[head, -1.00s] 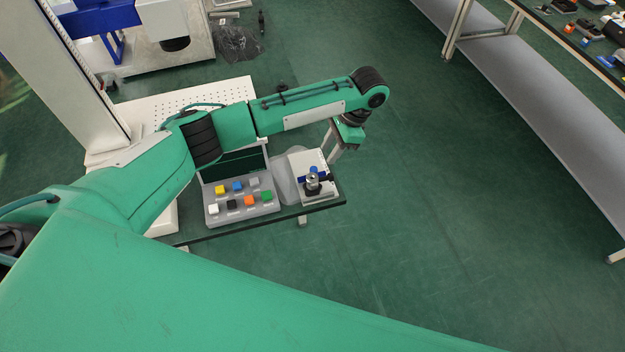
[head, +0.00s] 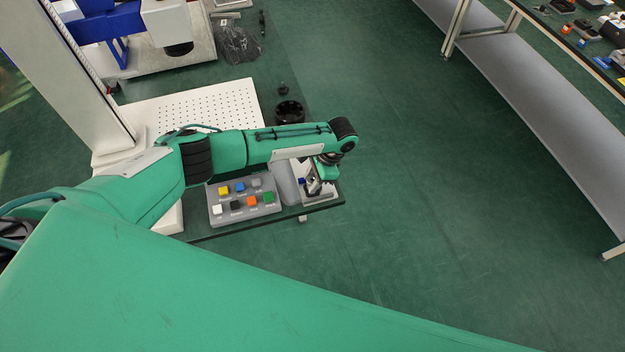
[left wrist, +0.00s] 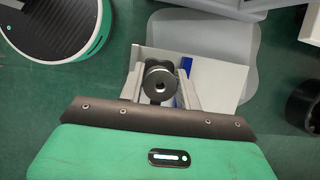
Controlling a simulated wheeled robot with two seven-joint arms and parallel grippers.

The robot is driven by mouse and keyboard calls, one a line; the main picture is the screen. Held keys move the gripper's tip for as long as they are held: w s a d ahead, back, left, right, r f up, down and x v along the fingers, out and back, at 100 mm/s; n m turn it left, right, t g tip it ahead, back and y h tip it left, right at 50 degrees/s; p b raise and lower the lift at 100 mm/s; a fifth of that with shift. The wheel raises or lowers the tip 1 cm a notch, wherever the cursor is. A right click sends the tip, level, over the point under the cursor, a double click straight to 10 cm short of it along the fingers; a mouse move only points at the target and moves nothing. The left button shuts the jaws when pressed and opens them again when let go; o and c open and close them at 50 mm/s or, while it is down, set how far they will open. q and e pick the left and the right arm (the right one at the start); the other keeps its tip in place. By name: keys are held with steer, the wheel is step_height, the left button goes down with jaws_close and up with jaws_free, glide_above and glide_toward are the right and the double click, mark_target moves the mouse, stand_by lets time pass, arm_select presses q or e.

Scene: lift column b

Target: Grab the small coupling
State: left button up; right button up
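The small coupling (left wrist: 160,84), a dark metal cylinder with a centre hole, shows end-on in the left wrist view. It stands on a light tray (left wrist: 224,80) beside a blue part (left wrist: 182,92). In the head view the coupling is mostly hidden by my gripper. My left gripper (head: 316,186) is over the tray at the table's right end. In the left wrist view its fingers (left wrist: 160,82) are apart, one on each side of the coupling, with gaps seen beside it. My right gripper is in neither view.
A grey box with coloured buttons (head: 245,208) stands left of the tray. A black round part (head: 289,112) and a white perforated plate (head: 215,103) lie behind the arm. A shelf rack (head: 540,95) stands at the right, with open floor between.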

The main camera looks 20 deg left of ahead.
arm_select(q)
steer(key=c, duration=0.7)
steer(key=shift+o, duration=0.2)
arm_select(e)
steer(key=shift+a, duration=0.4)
arm_select(q)
steer(key=shift+r, duration=0.15)
